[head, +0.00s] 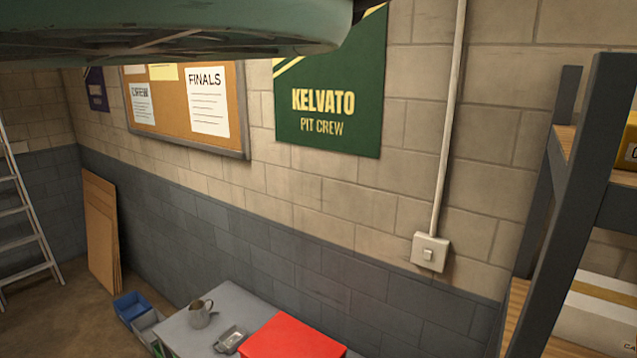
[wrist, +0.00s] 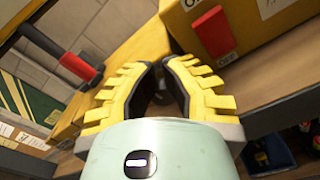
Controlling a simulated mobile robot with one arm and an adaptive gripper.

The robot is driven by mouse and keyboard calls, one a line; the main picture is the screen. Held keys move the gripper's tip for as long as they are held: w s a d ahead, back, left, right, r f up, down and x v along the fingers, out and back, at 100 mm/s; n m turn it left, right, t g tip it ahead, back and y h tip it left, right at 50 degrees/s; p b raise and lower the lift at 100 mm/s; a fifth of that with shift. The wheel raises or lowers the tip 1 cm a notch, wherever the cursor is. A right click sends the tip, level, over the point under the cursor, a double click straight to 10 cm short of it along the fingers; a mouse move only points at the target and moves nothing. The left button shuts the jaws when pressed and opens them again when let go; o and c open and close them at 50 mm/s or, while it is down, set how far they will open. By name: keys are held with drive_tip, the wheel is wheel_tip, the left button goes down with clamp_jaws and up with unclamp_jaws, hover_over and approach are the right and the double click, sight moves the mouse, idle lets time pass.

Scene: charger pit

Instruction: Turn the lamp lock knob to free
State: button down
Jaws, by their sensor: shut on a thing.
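In the wrist view my gripper (wrist: 160,66) has its two yellow padded fingers drawn together at the tips, in front of a yellow surface. It is shut on a small dark part, which I take to be the lamp lock knob; the fingers hide most of it, and its turn position cannot be read. A yellow housing (wrist: 275,40) with a red block (wrist: 214,33) and partly hidden lettering lies just right of the fingers. The knob and gripper do not show in the head view.
A red and black bar (wrist: 80,66) juts out left of the fingers. In the head view a shelf rack with dark posts (head: 578,215) stands at the right, holding a yellow case (head: 629,150) and a white box (head: 597,318). A table with a red box (head: 292,338) is below.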

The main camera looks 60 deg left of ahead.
drive_tip(key=shift+w+d+f+b, duration=0.25)
drive_tip(key=shift+f+b, duration=0.3)
drive_tip(key=shift+b, duration=0.95)
drive_tip(key=shift+d, duration=0.15)
drive_tip(key=shift+d+r+b, duration=0.1)
drive_tip(key=shift+d+b, duration=0.1)
drive_tip(key=shift+b, duration=0.15)
drive_tip(key=b+v, duration=0.4)
drive_tip(key=v, duration=0.2)
drive_tip(key=shift+r, duration=0.3)
drive_tip(key=shift+s+d, duration=0.1)
